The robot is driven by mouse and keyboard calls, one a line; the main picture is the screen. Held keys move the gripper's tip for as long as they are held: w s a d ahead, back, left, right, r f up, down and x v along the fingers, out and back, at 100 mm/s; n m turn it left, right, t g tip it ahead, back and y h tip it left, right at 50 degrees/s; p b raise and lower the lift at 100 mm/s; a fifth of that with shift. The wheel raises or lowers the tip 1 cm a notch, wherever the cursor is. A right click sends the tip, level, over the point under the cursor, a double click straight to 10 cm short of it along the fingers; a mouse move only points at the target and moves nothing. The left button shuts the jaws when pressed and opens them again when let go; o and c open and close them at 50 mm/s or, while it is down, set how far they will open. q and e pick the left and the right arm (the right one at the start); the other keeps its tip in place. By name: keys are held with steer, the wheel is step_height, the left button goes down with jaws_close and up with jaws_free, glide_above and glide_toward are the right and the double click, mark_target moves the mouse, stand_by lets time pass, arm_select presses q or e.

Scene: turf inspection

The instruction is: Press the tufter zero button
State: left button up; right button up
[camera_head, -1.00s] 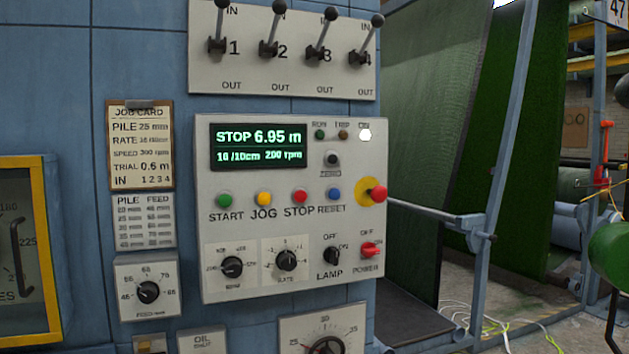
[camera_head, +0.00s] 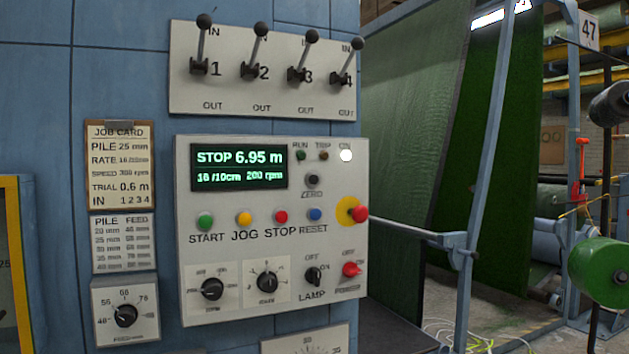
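The tufter control panel (camera_head: 270,305) is a pale grey box on a blue wall in the head view. The zero button (camera_head: 313,180) is a small dark round button above the word ZERO, right of the display and below the RUN and TRIP lamps. The display (camera_head: 239,168) reads STOP 6.95 m, 16 /10cm, 200 rpm. The ON lamp (camera_head: 346,155) is lit white; the RUN and TRIP lamps look dark. Nothing covers the zero button. Neither of my grippers is in view.
Start (camera_head: 205,221), jog (camera_head: 244,218), stop (camera_head: 280,216) and reset (camera_head: 315,214) buttons sit below the display. A red emergency knob (camera_head: 359,213) stands out at the right, above a red power switch (camera_head: 351,269). Four levers' plate (camera_head: 262,97) is above. A metal rail (camera_head: 405,227) lies right of the panel.

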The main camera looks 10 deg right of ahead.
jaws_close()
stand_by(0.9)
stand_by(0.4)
